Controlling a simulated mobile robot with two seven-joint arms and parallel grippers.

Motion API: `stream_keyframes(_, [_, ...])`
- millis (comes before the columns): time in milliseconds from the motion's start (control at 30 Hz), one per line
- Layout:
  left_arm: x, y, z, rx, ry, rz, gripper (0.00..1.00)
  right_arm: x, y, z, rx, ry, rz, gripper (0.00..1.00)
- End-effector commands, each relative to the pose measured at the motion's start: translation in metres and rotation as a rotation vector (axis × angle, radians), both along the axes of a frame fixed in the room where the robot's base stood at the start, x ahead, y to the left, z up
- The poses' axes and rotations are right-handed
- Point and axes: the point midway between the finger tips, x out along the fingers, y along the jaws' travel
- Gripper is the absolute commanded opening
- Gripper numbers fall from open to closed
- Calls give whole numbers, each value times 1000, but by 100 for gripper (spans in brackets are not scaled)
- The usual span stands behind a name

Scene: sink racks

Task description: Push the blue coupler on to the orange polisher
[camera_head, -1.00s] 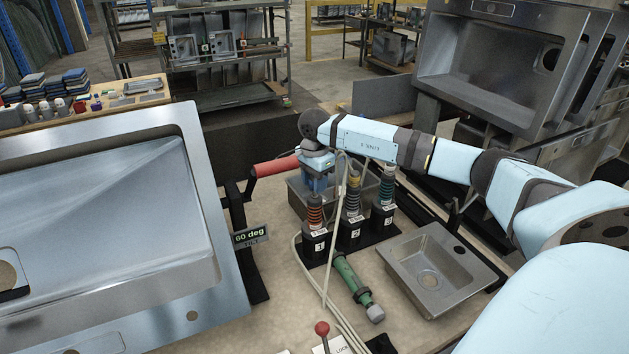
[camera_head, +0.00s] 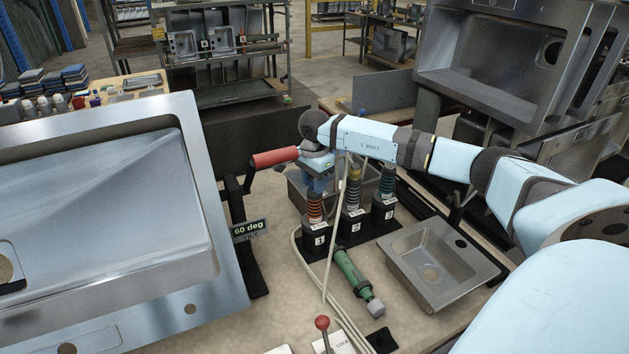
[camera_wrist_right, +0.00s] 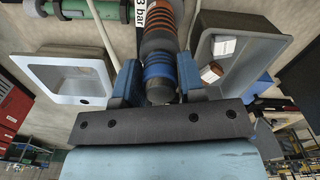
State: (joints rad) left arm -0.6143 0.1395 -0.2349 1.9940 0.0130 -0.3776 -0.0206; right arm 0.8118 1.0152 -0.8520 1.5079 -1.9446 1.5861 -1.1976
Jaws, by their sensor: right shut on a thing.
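My right gripper (camera_head: 318,182) is above the rack position marked 1, with its blue fingers pointing down. In the right wrist view (camera_wrist_right: 158,84) the fingers close on both sides of a blue ribbed coupler (camera_wrist_right: 160,70). An orange ribbed body (camera_wrist_right: 159,42) lies in line just beyond the blue coupler; the frames do not settle whether the two are fully joined. In the head view an orange and dark ribbed piece (camera_head: 315,207) stands in position 1 below the gripper. My left gripper is not in view.
Ribbed pieces stand in positions 2 (camera_head: 353,195) and 3 (camera_head: 387,180). A green tool (camera_head: 352,274) lies in front, beside pale hoses (camera_head: 310,262). A small sink (camera_head: 418,252) is at right, a large tilted sink (camera_head: 120,190) at left. A red handle (camera_head: 275,158) is close to my gripper.

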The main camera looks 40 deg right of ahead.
Motion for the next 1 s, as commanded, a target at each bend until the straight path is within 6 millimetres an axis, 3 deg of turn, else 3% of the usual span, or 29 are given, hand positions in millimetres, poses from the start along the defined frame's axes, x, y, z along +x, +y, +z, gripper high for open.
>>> stream_keyframes(200, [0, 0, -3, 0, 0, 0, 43, 0, 0, -5, 0, 0, 0, 13])
stream_keyframes(233, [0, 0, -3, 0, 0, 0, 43, 0, 0, -5, 0, 0, 0, 44])
stream_keyframes(333, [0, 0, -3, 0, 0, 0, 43, 0, 0, -5, 0, 1, 0, 67])
stream_keyframes(667, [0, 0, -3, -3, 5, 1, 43, 0, 0, -4, 0, 0, 0, 67])
stream_keyframes(833, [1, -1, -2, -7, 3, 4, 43, 1, 0, 18, 0, -3, 0, 67])
stream_keyframes(1000, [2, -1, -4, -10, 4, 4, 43, 1, 0, 57, 0, -4, 1, 67])
